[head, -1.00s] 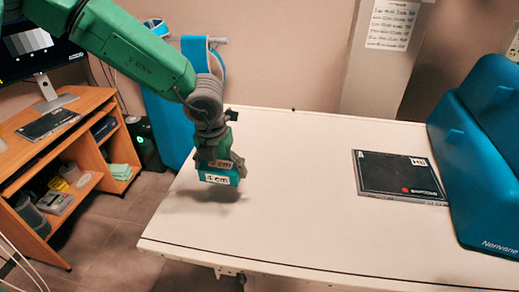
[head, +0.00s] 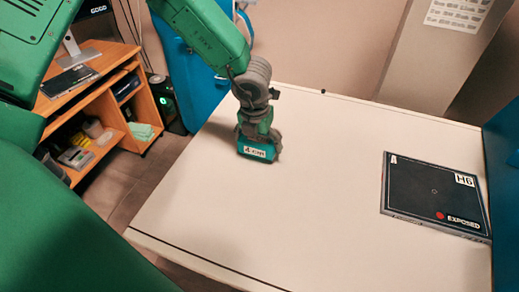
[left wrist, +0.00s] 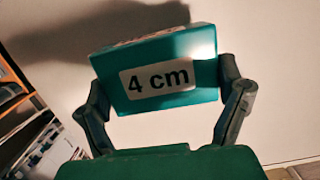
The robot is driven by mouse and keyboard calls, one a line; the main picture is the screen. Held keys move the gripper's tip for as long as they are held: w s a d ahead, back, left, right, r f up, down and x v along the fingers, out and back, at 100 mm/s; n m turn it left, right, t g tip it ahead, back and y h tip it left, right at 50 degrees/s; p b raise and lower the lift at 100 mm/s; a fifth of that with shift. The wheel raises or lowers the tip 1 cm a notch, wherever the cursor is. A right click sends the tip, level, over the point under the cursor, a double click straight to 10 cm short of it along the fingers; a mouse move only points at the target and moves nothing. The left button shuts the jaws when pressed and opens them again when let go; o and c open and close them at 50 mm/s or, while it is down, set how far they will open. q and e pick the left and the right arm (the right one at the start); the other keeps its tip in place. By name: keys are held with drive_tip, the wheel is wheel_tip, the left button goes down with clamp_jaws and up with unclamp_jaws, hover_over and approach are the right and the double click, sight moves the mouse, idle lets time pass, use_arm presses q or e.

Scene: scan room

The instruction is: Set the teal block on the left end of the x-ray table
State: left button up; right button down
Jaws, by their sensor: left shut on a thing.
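The teal block (head: 258,152), labelled "4 cm", is between the fingers of my left gripper (head: 258,138) over the left part of the white x-ray table (head: 320,215). In the left wrist view the block (left wrist: 158,105) sits between the two fingers (left wrist: 162,102), with its label facing the camera. The gripper is shut on it. I cannot tell whether the block's underside touches the tabletop. My right gripper is not in view.
A black "EXPOSED" cassette (head: 425,195) lies on the right part of the table. The tabletop around the block is clear. A wooden desk (head: 110,100) with shelves stands at the left, and a blue panel (head: 190,80) behind the table's left end.

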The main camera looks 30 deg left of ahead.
sight(259, 150)
use_arm(q)
drive_tip(key=f, duration=0.3)
drive_tip(key=shift+s+d, duration=0.2)
drive_tip(key=shift+d, duration=0.1)
drive_tip(key=shift+w+d, duration=0.1)
drive_tip(key=o, duration=1.2)
drive_tip(key=shift+c, duration=0.2)
drive_tip(key=shift+a, duration=0.25)
drive_tip(key=shift+r, duration=0.2)
drive_tip(key=r, duration=0.3)
drive_tip(key=s+r, duration=0.1)
drive_tip(key=r, duration=0.6)
drive_tip(key=shift+s+d+r+p, duration=0.25)
drive_tip(key=shift+s+d+p, duration=0.1)
drive_tip(key=shift+s+r, duration=0.1)
drive_tip(key=shift+r, duration=0.4)
